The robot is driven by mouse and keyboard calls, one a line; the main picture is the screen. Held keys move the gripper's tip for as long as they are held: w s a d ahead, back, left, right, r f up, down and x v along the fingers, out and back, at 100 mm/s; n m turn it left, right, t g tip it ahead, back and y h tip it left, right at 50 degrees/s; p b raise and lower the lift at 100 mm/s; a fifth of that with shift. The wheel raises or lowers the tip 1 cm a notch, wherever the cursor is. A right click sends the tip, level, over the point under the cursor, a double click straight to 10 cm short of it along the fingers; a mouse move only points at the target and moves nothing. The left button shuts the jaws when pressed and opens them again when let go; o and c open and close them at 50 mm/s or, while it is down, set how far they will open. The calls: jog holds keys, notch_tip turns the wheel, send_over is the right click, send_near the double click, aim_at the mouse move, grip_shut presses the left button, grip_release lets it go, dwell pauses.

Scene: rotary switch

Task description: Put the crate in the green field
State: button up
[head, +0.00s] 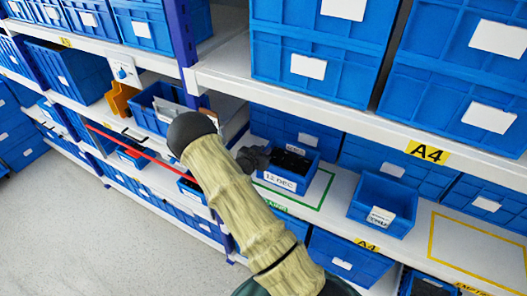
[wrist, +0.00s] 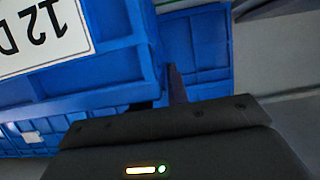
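A blue crate (head: 306,184) with a white "12-DEC" label and dark contents is on the middle shelf in the head view. A green outline, the green field (head: 320,207), shows to its right and in front; the crate covers the rest. I cannot tell whether its base touches the shelf or lies wholly inside the outline. My gripper (head: 256,158) is at the crate's left side. In the wrist view the crate (wrist: 110,75) fills the upper left, its label upside down. One dark finger (wrist: 176,84) shows beside its corner; the grip is hidden.
A small blue crate (head: 385,204) stands right of the green field. A yellow outlined field (head: 478,253) is empty farther right. Big blue crates (head: 320,48) fill the shelf above. A rotary switch panel (head: 124,71) and an orange bin (head: 120,101) are at left.

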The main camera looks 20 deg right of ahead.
jog(key=shift+o, duration=1.3)
jog(key=shift+r, duration=0.15)
jog(key=shift+a, duration=0.1)
jog(key=b+v, duration=0.4)
jog(key=v, duration=0.8)
